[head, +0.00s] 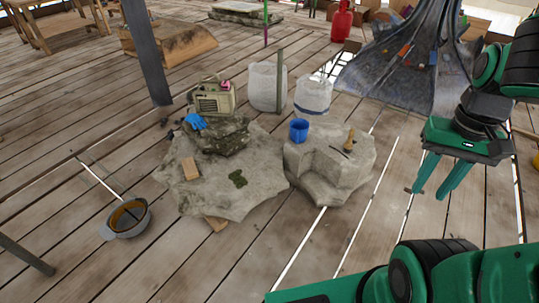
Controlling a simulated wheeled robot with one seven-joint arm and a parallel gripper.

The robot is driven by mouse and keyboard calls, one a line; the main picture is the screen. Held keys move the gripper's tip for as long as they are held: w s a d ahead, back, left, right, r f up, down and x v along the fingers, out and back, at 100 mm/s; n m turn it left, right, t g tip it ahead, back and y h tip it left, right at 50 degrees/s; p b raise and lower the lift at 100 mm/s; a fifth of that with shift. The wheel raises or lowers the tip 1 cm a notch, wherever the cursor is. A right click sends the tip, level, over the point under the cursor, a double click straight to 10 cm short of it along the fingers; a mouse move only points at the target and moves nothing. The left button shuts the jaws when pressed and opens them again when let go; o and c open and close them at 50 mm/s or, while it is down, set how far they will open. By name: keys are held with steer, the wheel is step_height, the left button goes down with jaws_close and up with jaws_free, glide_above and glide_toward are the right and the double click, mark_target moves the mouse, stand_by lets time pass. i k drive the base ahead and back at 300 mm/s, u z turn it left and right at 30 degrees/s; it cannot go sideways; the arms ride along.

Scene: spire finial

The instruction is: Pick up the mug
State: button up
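A blue mug (298,131) stands upright on the top left part of a pale stone block (325,168), near the middle of the head view. My gripper (432,193) is at the right, in the air, with its two green fingers pointing down and to the left. The fingers are apart with a gap between them, and nothing shows in the gap. The gripper is well to the right of the mug and does not touch it.
A wooden-handled tool (349,141) lies beside the mug on the block. Left of it, a rough stone (222,136) bears a radio (212,98) and blue gloves (195,122). White buckets (313,95) stand behind. Plank floor is clear in front.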

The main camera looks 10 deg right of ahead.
mark_target(299, 128)
steer(key=z, duration=0.5)
steer(key=i, duration=2)
steer(key=u, duration=0.5)
